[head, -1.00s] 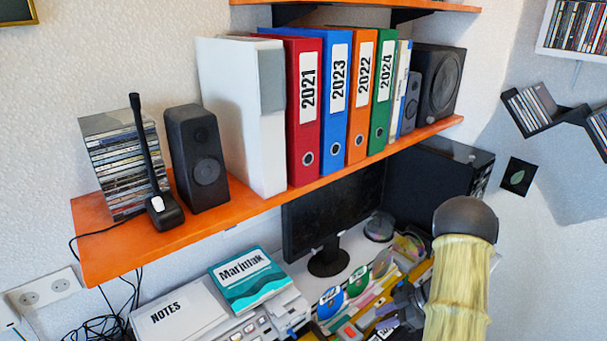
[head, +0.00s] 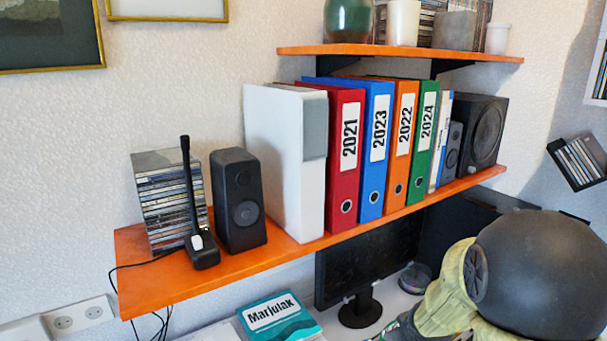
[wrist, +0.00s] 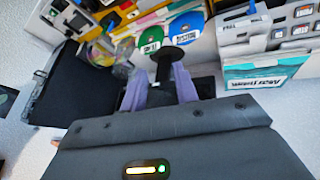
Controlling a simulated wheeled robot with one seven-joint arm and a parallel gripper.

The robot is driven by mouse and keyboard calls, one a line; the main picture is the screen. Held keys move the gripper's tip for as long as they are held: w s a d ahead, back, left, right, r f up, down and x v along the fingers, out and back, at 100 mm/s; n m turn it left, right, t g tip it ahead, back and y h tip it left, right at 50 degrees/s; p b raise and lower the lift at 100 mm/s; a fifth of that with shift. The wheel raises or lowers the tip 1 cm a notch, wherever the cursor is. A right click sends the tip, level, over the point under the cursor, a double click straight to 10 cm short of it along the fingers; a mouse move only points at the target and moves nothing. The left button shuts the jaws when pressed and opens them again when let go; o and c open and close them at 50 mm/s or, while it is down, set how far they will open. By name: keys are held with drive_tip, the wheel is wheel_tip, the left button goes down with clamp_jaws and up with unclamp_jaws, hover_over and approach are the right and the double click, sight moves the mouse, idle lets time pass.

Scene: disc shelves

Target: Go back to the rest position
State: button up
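My gripper (wrist: 158,80) shows in the wrist view, with its two purple-grey fingers apart and no object seen held between them. The dark monitor stand shows behind the gap between the fingers. A green disc (wrist: 150,41) and a blue disc (wrist: 186,25) stand in a row beyond the fingertips, apart from them. In the head view my gripper is out of sight, and my arm fills the lower right corner.
An orange shelf (head: 205,267) holds several binders, speakers and a disc stack (head: 170,200). A smaller orange shelf (head: 400,49) is above. The monitor (head: 368,256) and teal book (head: 281,316) are below. A teal booklet also shows in the wrist view (wrist: 266,79).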

drive_tip(key=s+a+m+g+y, duration=0.1)
drive_tip(key=s+a+m+g, duration=0.2)
drive_tip(key=s+a, duration=0.4)
drive_tip(key=s+r, duration=0.1)
drive_tip(key=s, duration=0.5)
drive_tip(key=shift+s+a+m+g, duration=0.2)
drive_tip(key=shift+s+m+g, duration=0.1)
drive_tip(key=shift+g, duration=0.1)
